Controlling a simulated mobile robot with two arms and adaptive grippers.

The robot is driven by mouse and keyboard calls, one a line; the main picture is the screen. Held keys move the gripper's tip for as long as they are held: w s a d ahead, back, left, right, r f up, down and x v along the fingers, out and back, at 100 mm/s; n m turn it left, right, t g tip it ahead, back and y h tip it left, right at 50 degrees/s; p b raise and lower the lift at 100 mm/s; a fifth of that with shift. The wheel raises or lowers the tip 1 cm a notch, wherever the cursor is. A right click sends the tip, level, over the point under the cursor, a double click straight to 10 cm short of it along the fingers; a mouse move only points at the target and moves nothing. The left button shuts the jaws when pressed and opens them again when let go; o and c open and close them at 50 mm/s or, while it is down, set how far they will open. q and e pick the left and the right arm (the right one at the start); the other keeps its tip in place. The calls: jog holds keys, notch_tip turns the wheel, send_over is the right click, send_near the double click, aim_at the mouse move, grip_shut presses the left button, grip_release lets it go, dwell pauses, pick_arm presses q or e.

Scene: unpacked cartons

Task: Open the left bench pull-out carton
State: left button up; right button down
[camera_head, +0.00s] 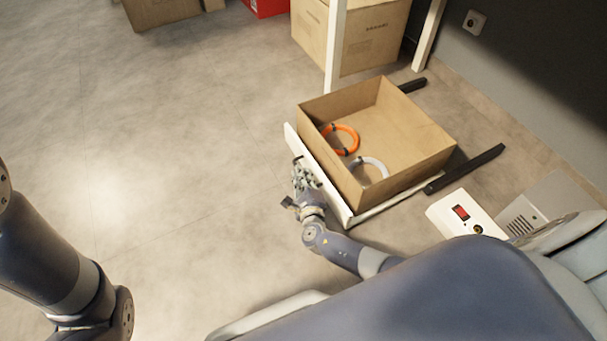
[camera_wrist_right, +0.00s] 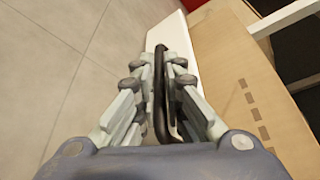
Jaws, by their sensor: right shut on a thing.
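The pull-out carton (camera_head: 407,119) is an open-topped brown box behind a white front panel (camera_head: 292,138). It stands pulled out, with dark rails (camera_head: 465,169) showing beside it. An orange ring (camera_head: 347,138) and a white ring (camera_head: 372,164) lie inside. My right gripper (camera_head: 300,170) is at the outer side of the front panel. In the right wrist view, my right gripper (camera_wrist_right: 160,62) is shut on a dark bar handle (camera_wrist_right: 159,95), with the white panel just beyond. My left arm shows at the lower left, but its gripper is out of view.
A white post (camera_head: 335,45) stands behind the carton, with a closed carton (camera_head: 372,38) near it. A brown carton (camera_head: 158,12) and a red box (camera_head: 266,6) are at the top. The grey floor left of the carton is clear.

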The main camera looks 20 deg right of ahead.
jog(key=shift+s+a, duration=0.1)
jog(key=shift+a, duration=0.1)
jog(key=shift+f, duration=0.1)
jog(key=c, duration=2)
grip_release()
jog(key=shift+o, duration=0.2)
